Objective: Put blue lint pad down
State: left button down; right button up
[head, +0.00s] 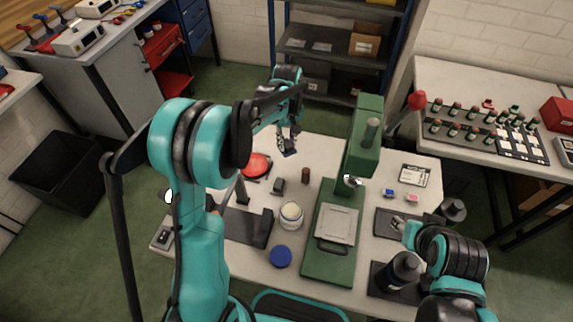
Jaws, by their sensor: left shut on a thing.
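My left gripper (287,139) is at the far side of the white table (328,150), beyond the red disc. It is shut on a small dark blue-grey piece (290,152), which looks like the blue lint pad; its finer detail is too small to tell. The piece hangs at the fingertips, and I cannot tell whether it touches the table. My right gripper (400,224) is low over a dark mat (385,220) at the right of the table; its fingers are too small to read.
A green press (365,150) with a red-knobbed lever (417,101) stands mid-table. Around it are a red disc (256,165), a white jar (291,214), a blue lid (281,256), a brown cylinder (305,175), and small blue (389,193) and pink (412,198) items. Bare tabletop lies around the brown cylinder.

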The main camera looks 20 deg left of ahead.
pick_arm(q)
notch_tip(320, 180, down, 9)
jog(key=b, duration=0.3)
jog(key=shift+r, duration=0.2)
jog(key=c, duration=1.3)
grip_release()
jog(key=shift+f, duration=0.2)
jog(key=shift+o, duration=0.2)
jog(key=shift+r, duration=0.15)
